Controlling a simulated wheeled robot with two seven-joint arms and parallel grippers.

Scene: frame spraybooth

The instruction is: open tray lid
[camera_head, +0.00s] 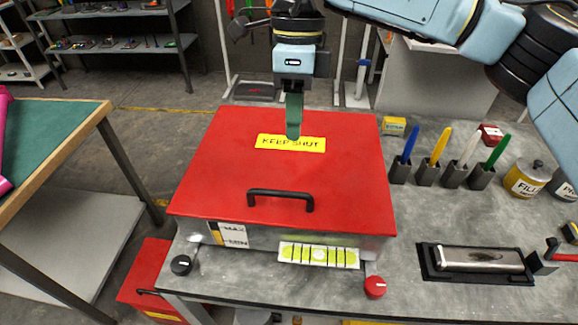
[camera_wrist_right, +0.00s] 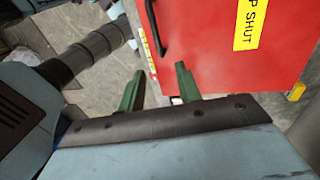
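The tray has a red lid (camera_head: 230,150) lying shut on its metal body, with a yellow "KEEP SHUT" label (camera_head: 290,143). A black bar handle (camera_head: 281,196) stands on the lid near its front edge. The lid also shows in the right wrist view (camera_wrist_right: 205,45), with part of the handle (camera_wrist_right: 156,32) at its edge. My right gripper (camera_head: 293,117) hangs over the far part of the lid, away from the handle. Its two green fingers (camera_wrist_right: 160,88) are apart with nothing between them. My left gripper is not in view.
A black knob (camera_head: 181,265) and a red knob (camera_head: 375,287) sit in front of the tray. Colored markers in holders (camera_head: 441,160), a filler can (camera_head: 524,179) and a metal block in a black holder (camera_head: 480,260) stand to the right. A green-topped table (camera_head: 55,135) is left.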

